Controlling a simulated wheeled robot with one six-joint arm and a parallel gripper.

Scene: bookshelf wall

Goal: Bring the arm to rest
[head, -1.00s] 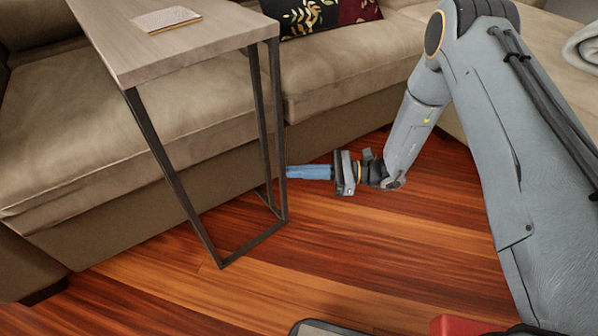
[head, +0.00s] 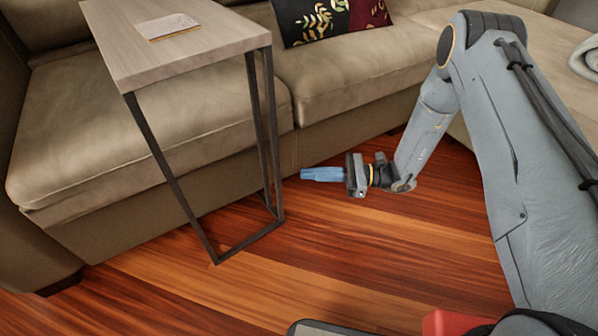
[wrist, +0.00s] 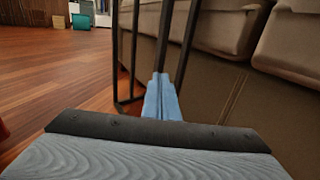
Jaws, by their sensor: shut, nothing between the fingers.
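My gripper (head: 303,174) is stretched out low over the wooden floor, its blue fingers pointing left in the head view. The fingers are together with nothing between them. In the wrist view the closed fingers (wrist: 161,76) point toward the dark metal legs of the side table. My arm comes down from the upper right of the head view, bent at the elbow. In the head view the fingertips are a little to the right of the table legs, with a gap between them.
A side table (head: 220,38) with a metal frame stands at the left, a booklet (head: 168,26) on its top. A beige sofa (head: 345,62) with a patterned cushion (head: 318,18) runs behind. Open wooden floor (head: 400,255) lies in front. In the wrist view, a teal bin (wrist: 81,22) stands far off.

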